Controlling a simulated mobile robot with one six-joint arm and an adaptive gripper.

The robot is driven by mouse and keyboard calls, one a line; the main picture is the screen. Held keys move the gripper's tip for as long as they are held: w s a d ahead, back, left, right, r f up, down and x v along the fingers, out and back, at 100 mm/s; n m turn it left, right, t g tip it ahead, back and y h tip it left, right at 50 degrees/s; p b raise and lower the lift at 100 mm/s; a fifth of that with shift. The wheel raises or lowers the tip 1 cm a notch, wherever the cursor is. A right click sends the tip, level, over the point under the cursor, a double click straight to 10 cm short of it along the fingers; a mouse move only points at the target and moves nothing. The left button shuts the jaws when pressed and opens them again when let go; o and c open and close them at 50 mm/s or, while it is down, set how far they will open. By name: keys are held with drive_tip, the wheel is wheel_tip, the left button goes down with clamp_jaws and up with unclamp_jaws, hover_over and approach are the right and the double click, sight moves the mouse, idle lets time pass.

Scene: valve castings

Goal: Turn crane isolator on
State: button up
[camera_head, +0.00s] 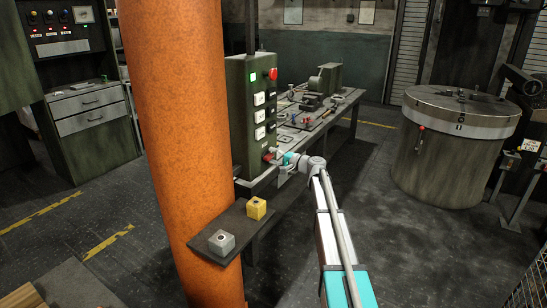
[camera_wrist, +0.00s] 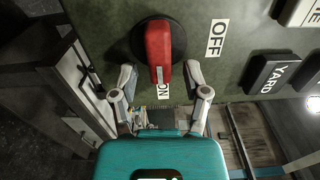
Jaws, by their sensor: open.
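The isolator's red handle (camera_wrist: 159,48) sits on a round black base (camera_wrist: 140,38) on a green panel in the wrist view. The handle lies up and down in that picture, its lower end at the ON label (camera_wrist: 163,91). The OFF label (camera_wrist: 217,38) is to its right. My gripper (camera_wrist: 161,75) is open, one finger on each side of the handle's lower end, with gaps visible. In the head view my gripper (camera_head: 277,157) is at the bottom of the green control box (camera_head: 239,120), partly hiding the red handle (camera_head: 267,157).
A YARD button (camera_wrist: 280,74) is right of the switch. The box stands by an orange column (camera_head: 175,120). A shelf with a yellow block (camera_head: 256,208) and a grey block (camera_head: 221,242) is below.

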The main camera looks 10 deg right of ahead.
drive_tip(key=v, duration=1.2)
idle(0.7)
